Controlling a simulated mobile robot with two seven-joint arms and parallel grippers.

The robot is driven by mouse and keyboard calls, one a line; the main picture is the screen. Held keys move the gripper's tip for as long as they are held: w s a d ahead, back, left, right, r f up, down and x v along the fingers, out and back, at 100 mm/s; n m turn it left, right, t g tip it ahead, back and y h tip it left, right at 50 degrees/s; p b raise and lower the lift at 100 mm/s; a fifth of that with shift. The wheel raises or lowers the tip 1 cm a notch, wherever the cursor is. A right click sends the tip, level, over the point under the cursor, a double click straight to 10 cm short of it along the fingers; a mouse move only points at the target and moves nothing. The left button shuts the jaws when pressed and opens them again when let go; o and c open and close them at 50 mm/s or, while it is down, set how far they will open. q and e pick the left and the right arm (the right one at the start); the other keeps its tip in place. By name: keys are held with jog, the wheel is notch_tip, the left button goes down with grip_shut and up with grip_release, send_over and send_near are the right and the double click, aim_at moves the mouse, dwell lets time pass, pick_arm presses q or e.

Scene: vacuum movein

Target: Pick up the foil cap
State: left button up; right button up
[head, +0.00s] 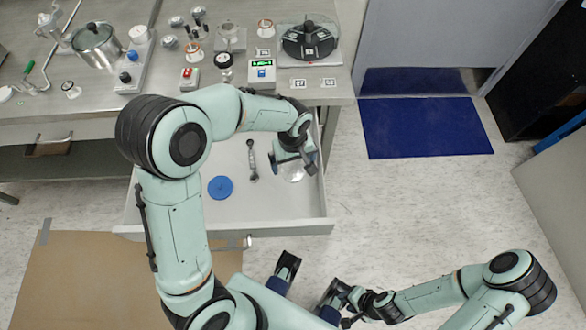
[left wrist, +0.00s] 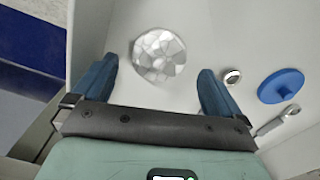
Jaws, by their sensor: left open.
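The foil cap (left wrist: 158,57) is a round, silvery, crinkled disc on the floor of the open drawer. It shows partly in the head view (head: 292,174), under my left gripper (head: 293,163). In the left wrist view my left gripper (left wrist: 157,66) is open and empty. Its two blue fingers stand on either side of the foil cap, with a gap on both sides. I cannot tell how high the fingers are above the drawer floor.
In the drawer (head: 290,215) lie a blue disc (head: 220,187) and a metal tool (head: 252,160), left of the foil cap. The drawer's right wall is close to my left gripper. Above is a crowded bench (head: 330,85). A blue mat (head: 425,128) lies on the floor.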

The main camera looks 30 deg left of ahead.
aim_at(293, 167)
pick_arm(q)
jog(key=shift+f, duration=1.55)
jog(key=c, duration=1)
jog(key=shift+r, duration=0.1)
